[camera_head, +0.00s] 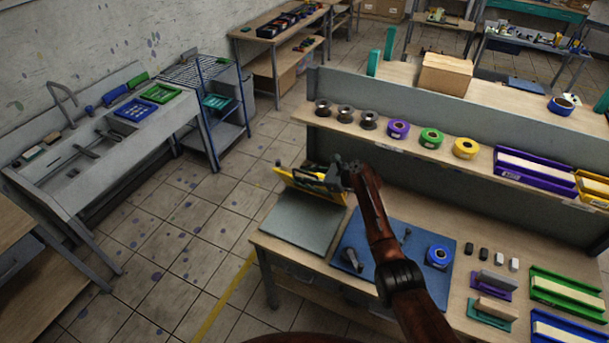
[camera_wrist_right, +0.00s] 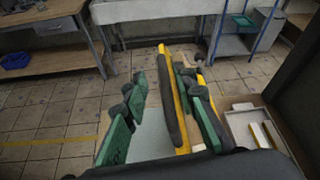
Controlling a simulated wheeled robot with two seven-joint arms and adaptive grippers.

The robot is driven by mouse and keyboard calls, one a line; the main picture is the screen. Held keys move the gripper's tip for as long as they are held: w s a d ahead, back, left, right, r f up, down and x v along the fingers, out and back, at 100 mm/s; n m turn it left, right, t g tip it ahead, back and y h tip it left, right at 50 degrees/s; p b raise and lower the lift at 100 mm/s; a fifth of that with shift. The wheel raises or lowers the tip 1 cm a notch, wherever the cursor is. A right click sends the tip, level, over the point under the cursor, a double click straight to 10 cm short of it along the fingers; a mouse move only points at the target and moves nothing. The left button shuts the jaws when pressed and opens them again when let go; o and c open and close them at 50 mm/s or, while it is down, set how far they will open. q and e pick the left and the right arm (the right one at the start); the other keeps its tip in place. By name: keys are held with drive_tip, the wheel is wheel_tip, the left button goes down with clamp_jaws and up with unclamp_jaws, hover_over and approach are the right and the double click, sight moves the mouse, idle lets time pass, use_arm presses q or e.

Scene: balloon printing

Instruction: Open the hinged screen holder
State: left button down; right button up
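The hinged screen holder has a flat grey base plate (camera_head: 300,228) at the left end of the workbench. Its yellow-edged frame (camera_head: 304,186) is raised at the back of the plate, tilted up. My right gripper (camera_head: 343,172) is beside the frame's right end. In the right wrist view the green fingers of my right gripper (camera_wrist_right: 158,80) are apart, with a yellow-edged bar of the frame (camera_wrist_right: 172,100) between them. A gap shows between the left finger and the bar; contact on the right is unclear. My left gripper is not in view.
A blue mat (camera_head: 352,238) with small tools and a blue tape roll (camera_head: 438,256) lies right of the plate. A shelf (camera_head: 412,145) with spools and tape rolls stands behind. The floor at left is clear.

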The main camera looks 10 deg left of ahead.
drive_tip(key=v, duration=1.2)
idle(0.4)
